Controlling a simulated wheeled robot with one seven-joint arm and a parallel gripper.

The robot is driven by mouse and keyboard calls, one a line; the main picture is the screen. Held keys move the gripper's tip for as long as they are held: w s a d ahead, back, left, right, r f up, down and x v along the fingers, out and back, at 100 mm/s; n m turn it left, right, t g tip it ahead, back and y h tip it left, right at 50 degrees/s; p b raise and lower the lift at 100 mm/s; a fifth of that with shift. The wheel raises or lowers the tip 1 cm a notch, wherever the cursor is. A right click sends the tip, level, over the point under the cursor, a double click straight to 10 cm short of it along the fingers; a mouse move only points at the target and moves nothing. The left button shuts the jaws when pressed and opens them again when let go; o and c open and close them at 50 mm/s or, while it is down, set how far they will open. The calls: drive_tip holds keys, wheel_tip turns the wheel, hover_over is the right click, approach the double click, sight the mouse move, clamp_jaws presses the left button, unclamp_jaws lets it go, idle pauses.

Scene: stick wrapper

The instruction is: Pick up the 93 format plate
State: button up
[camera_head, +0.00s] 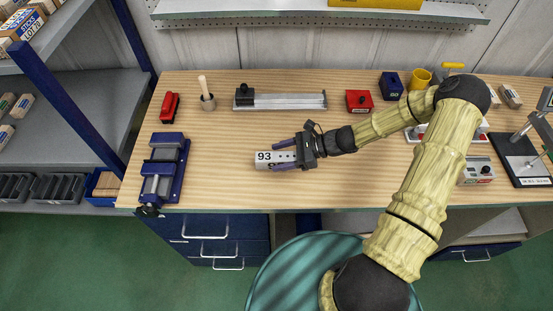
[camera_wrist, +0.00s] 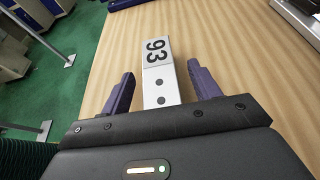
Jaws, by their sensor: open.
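The 93 format plate (camera_head: 264,157) is a small white-grey bar on the wooden bench, with a dark "93" at its left end. In the wrist view the plate (camera_wrist: 158,72) lies between my two purple fingers, with two dark round spots below the number. My gripper (camera_head: 280,155) is open around the plate, one finger on each side. In the wrist view a gap shows between the plate and each finger of my gripper (camera_wrist: 158,90). The near end of the plate is hidden behind my gripper's body.
A blue vise (camera_head: 164,170) stands at the bench's left. The bench (camera_head: 225,180) is clear left of the plate.

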sight(281, 156)
clamp_jaws()
idle(0.3)
drive_tip(key=shift+r, duration=0.2)
wheel_tip(281, 156, up, 10)
drive_tip(key=b, duration=0.1)
drive_tip(key=shift+f, duration=0.15)
idle(0.7)
